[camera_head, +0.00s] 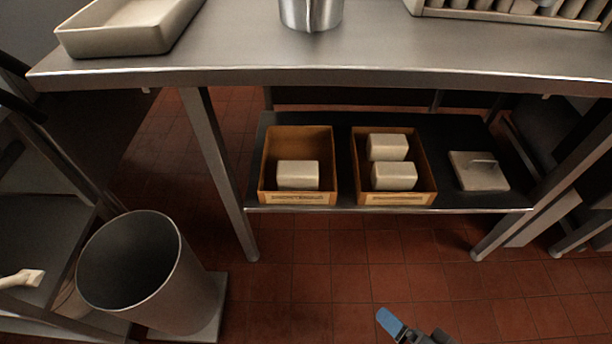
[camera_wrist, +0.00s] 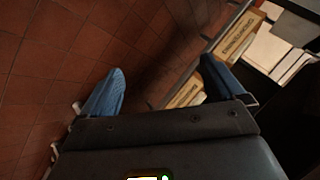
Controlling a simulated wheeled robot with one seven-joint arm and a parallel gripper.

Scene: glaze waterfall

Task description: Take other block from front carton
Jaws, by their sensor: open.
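Two open brown cartons stand on the dark lower shelf (camera_head: 345,160) under the steel table. The left carton (camera_head: 298,198) holds one pale block (camera_head: 297,175). The right carton (camera_head: 398,199) holds two pale blocks, one nearer (camera_head: 394,177) and one farther back (camera_head: 387,147). Both cartons have a printed label on the front. My gripper (camera_wrist: 160,85) has blue fingers spread wide, with nothing between them. One blue finger shows at the bottom of the head view (camera_head: 389,322), in front of and below the shelf. A labelled carton front (camera_wrist: 240,35) shows beyond the right finger in the wrist view.
A flat pale slab with a handle (camera_head: 479,171) lies on the shelf right of the cartons. The tabletop (camera_head: 240,45) overhangs the shelf, with legs at both sides. A large grey bin (camera_head: 140,265) stands at lower left. The tiled floor before the shelf is clear.

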